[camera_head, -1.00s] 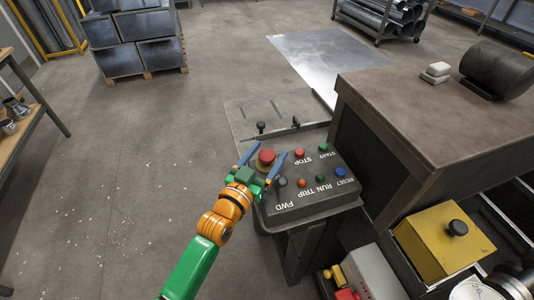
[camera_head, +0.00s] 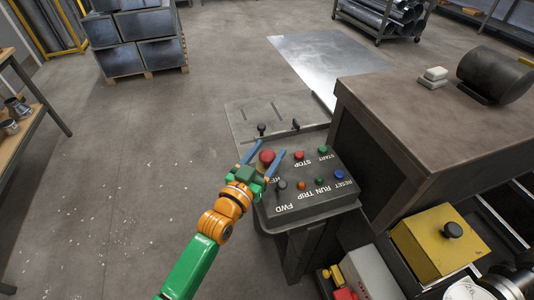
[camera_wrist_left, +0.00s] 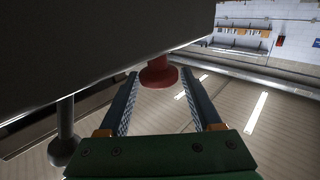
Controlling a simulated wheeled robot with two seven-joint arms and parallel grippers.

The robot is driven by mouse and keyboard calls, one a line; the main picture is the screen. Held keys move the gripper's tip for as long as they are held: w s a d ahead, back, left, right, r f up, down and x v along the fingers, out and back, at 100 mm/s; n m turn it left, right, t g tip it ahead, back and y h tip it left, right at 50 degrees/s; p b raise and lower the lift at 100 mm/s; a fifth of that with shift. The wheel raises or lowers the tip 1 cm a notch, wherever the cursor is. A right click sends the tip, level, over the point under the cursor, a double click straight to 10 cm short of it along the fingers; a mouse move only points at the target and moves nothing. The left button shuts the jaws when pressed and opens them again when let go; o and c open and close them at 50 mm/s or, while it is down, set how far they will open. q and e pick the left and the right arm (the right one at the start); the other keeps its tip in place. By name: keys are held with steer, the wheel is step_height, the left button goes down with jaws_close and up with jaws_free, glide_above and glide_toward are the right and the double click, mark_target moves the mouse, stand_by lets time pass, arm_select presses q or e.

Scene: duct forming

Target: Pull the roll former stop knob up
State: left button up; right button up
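A large red mushroom knob (camera_head: 267,156) stands at the left end of the grey control panel (camera_head: 312,202). A smaller red button (camera_head: 299,155) labelled STOP is to its right. My left gripper (camera_head: 273,147) is open at the large knob, with one finger on either side of it. In the left wrist view the red knob (camera_wrist_left: 158,74) shows between and just beyond the two fingertips, beside the dark panel body (camera_wrist_left: 90,45). Contact between the fingers and the knob cannot be told. My right gripper is out of view.
Other panel controls sit close by, including a black FWD knob (camera_head: 281,185), an orange TRIP button (camera_head: 301,184) and a blue RESET button (camera_head: 339,173). A brown-topped bench (camera_head: 430,110) stands to the right. The floor (camera_head: 130,170) to the left is open.

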mark_target(265, 158)
arm_select(q)
steer(key=shift+o, duration=0.6)
steer(key=shift+f, duration=0.1)
steer(key=v, duration=0.7)
steer(key=shift+b, duration=0.35)
